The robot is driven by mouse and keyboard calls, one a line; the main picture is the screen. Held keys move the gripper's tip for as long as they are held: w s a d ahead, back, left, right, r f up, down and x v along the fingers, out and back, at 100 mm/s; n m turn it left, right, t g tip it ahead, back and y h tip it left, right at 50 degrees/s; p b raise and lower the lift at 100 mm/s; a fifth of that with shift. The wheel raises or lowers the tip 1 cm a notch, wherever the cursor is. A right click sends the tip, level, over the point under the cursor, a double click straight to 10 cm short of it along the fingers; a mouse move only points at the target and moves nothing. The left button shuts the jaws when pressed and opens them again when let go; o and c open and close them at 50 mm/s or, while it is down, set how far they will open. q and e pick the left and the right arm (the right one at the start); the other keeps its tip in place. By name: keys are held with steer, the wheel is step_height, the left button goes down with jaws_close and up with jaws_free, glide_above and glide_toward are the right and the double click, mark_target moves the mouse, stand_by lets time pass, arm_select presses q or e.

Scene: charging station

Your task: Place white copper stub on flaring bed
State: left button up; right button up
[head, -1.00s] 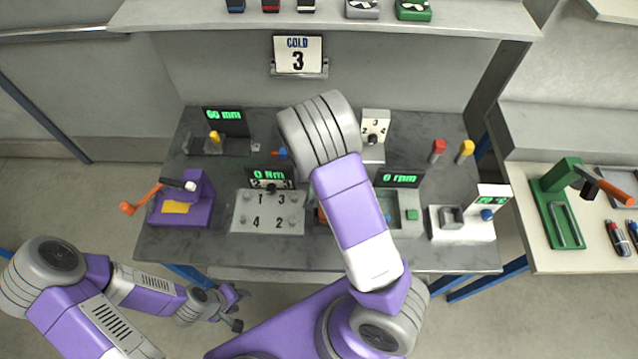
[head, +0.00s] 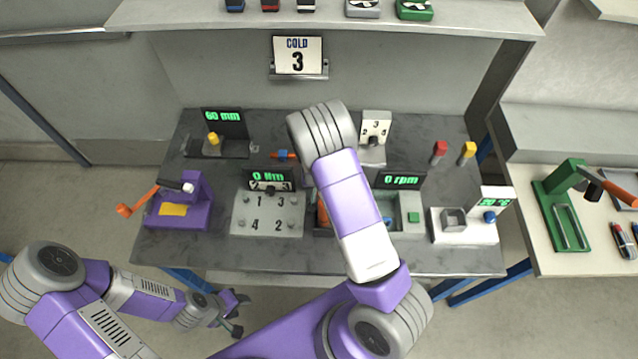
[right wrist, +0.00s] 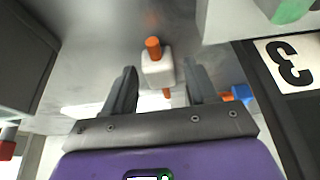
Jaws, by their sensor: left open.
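A small white block with a copper-orange stub through it (right wrist: 158,68) shows in the right wrist view. It sits between the fingers of my right gripper (right wrist: 160,88), near the tips, with gaps at both sides. My right gripper looks open there; in the head view my own arm hides it. My left gripper (head: 238,312) is open and empty, low in front of the bench. A purple press (head: 198,205) with an orange crank and a yellow pad (head: 174,210) stands at the bench's left. I cannot tell for sure which part is the flaring bed.
The grey bench (head: 165,252) also holds a white numbered plate (head: 267,224), a gauge reading 60 mm (head: 224,117) and a white unit (head: 465,228) at the right. A green press (head: 563,205) stands on the right-hand table. The bench's front strip is clear.

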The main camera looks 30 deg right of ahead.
steer(key=shift+r, duration=0.1)
steer(key=c, duration=1)
